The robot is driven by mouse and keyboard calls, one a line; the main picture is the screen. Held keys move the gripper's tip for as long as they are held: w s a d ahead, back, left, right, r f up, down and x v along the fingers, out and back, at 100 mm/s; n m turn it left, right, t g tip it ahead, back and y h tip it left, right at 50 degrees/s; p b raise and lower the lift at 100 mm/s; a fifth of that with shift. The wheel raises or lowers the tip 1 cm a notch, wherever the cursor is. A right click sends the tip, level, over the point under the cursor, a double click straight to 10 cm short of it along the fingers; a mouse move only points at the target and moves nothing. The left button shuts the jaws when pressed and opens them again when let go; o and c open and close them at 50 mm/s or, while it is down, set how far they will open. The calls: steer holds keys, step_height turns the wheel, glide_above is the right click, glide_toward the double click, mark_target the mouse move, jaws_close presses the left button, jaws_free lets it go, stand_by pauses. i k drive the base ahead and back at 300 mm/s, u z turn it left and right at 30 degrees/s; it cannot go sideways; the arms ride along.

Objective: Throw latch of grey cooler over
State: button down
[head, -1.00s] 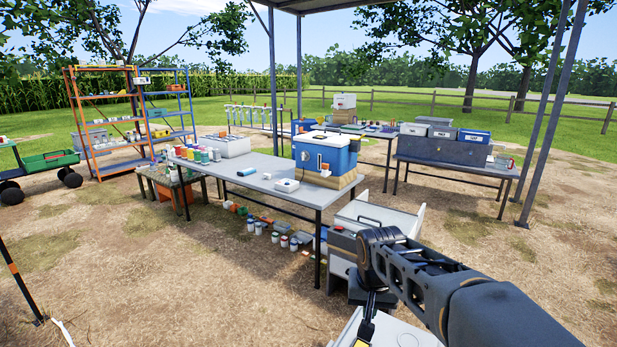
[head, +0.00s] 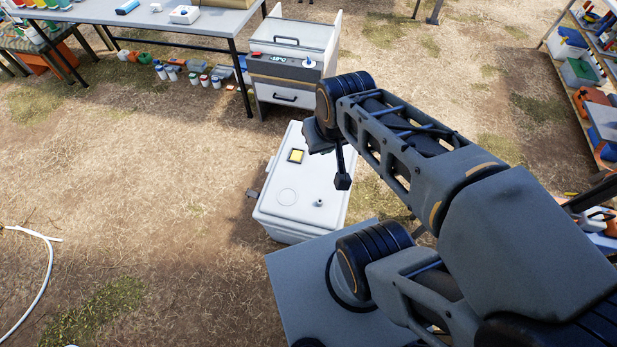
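A pale grey lidded box (head: 290,215), which looks like the grey cooler, stands on the ground in the middle of the head view. My gripper (head: 342,183) hangs over the box's right part, seen from behind. Its fingers are too small and dark to tell open or shut.
A white and grey cabinet (head: 285,70) with a display stands just behind the box. A table (head: 215,17) is at the top left, with bottles (head: 193,79) under it. A shelf (head: 585,118) with containers stands at the right. A white hose (head: 45,265) lies at the left. Bare ground is open left of the box.

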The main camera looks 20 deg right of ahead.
mark_target(249, 193)
steer(key=u, duration=0.2)
steer(key=k, duration=0.3)
steer(key=u, duration=1.8)
steer(key=i, duration=1.25)
steer(key=z, duration=0.8)
steer(key=i, duration=0.8)
steer(key=z, duration=0.55)
